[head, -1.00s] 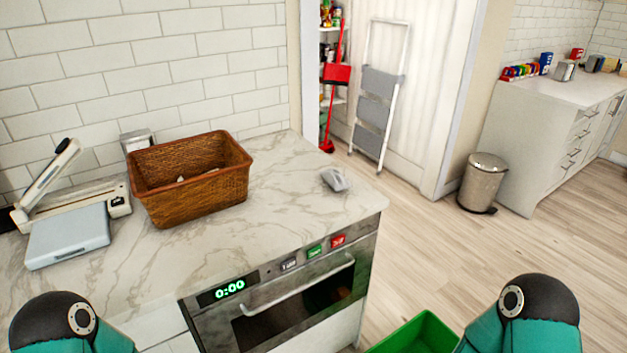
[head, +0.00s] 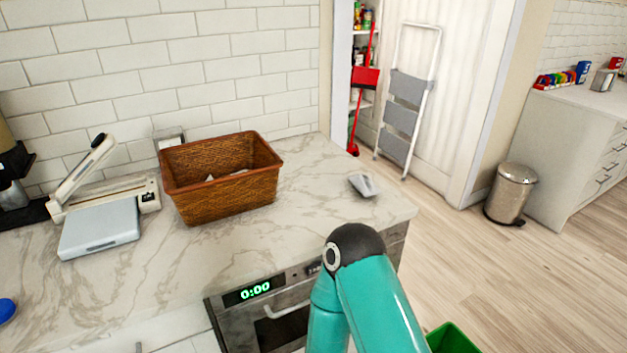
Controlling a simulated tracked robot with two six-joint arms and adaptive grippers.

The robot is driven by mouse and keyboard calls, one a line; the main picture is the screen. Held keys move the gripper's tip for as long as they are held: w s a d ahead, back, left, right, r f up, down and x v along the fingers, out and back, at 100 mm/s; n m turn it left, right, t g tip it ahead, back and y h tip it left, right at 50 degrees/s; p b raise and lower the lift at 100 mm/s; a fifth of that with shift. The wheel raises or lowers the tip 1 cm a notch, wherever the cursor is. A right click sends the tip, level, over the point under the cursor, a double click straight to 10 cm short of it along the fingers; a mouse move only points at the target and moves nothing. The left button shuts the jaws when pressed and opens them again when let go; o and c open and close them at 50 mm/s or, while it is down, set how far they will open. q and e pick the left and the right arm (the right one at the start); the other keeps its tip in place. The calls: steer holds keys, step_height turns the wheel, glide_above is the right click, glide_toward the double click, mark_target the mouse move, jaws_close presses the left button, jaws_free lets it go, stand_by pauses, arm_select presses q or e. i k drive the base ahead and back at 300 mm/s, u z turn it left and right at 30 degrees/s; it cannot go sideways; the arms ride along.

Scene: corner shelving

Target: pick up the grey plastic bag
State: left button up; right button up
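A small, crumpled-looking grey item (head: 364,185) lies on the marble counter (head: 318,228), near its right end. It looks like the grey plastic bag, but it is too small to be sure. One of my teal arms rises from the bottom edge, with its black joint in front of the counter edge, below the grey item and apart from it. Neither gripper shows in the head view, so I cannot see whether they are open or shut.
A brown wicker basket (head: 225,194) with pale bits inside stands left of the grey item. A grey-topped device (head: 100,231) is further left. An oven (head: 278,312) sits under the counter, and a green bin (head: 452,340) stands on the floor. The counter around the grey item is clear.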

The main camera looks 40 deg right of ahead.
mark_target(362, 183)
steer(key=u, duration=0.1)
steer(key=k, duration=1.4)
steer(key=z, duration=0.5)
steer(key=i, duration=1)
steer(key=z, duration=0.05)
